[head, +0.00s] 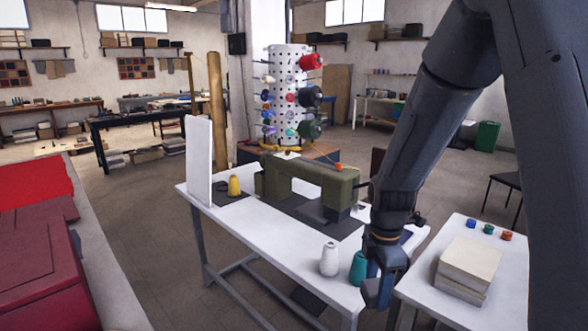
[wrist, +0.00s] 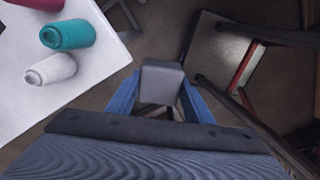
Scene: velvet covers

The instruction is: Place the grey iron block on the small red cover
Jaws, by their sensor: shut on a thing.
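My gripper (wrist: 160,88) is shut on the grey iron block (wrist: 162,80), which sits between the blue fingers in the wrist view. In the head view my gripper (head: 378,292) hangs at the front right corner of the white sewing table, beside the teal spool, and the block cannot be made out there. Red covers lie at the left edge of the head view: a bright red flat one (head: 32,182) at the back and a larger dark red one (head: 35,262) in front. I cannot tell which is the small red cover. My gripper is far to the right of both.
The white table (head: 265,238) holds a sewing machine (head: 310,178), a white panel (head: 199,160), a yellow spool (head: 234,185), a white spool (head: 329,259) and the teal spool (head: 357,268). A side table at right carries a book stack (head: 468,265) and small coloured spools. Floor separates the tables.

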